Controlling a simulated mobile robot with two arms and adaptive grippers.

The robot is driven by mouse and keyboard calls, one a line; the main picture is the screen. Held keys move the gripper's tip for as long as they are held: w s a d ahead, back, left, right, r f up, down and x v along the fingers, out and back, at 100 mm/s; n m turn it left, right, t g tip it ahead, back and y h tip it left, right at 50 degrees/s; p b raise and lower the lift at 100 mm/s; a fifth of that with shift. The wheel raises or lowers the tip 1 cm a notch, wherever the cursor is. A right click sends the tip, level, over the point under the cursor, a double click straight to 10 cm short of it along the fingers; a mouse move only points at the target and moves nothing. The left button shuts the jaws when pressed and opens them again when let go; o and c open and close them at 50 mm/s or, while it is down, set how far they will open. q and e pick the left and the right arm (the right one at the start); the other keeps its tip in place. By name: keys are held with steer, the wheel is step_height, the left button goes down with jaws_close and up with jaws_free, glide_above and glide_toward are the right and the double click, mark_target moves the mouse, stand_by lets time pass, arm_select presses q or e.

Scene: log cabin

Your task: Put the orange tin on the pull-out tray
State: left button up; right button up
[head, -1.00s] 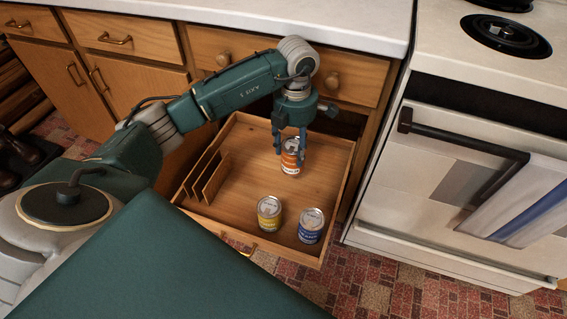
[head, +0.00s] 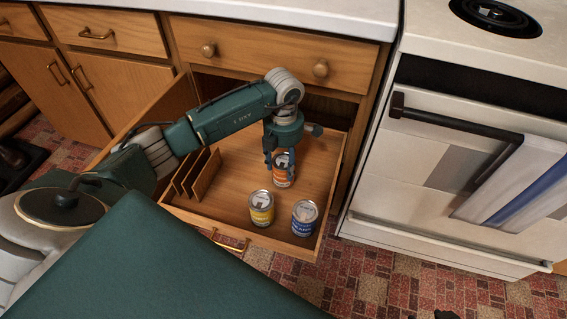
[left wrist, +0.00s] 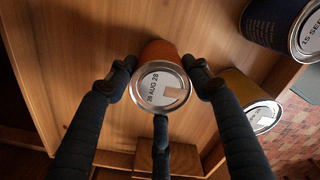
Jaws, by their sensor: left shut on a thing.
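The orange tin (head: 282,177) is upright over the wooden pull-out tray (head: 233,205), behind two other tins. My left gripper (head: 281,160) comes down from above and is shut on the tin near its top. In the left wrist view, the dark fingers surround the tin's silver lid (left wrist: 162,86), with a little orange side showing beyond it. The tin's base is low over the tray floor; I cannot tell whether it touches. My right gripper is not in view.
A yellow tin (head: 262,208) and a blue tin (head: 304,218) stand at the tray's front. Thin wooden dividers (head: 205,174) stand at its left. A drawer (head: 262,55) and white counter are above. The white oven (head: 440,190) is to the right.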

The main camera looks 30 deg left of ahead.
arm_select(q)
steer(key=shift+f, duration=0.1)
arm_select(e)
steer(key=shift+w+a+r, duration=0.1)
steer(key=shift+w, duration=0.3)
arm_select(q)
steer(key=o, duration=1.5)
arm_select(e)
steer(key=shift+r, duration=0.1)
arm_select(q)
step_height(320, 180, up, 3)
steer(key=shift+p, duration=0.4)
step_height(320, 180, up, 9)
steer(key=shift+r+p, duration=0.15)
steer(key=shift+p, duration=0.75)
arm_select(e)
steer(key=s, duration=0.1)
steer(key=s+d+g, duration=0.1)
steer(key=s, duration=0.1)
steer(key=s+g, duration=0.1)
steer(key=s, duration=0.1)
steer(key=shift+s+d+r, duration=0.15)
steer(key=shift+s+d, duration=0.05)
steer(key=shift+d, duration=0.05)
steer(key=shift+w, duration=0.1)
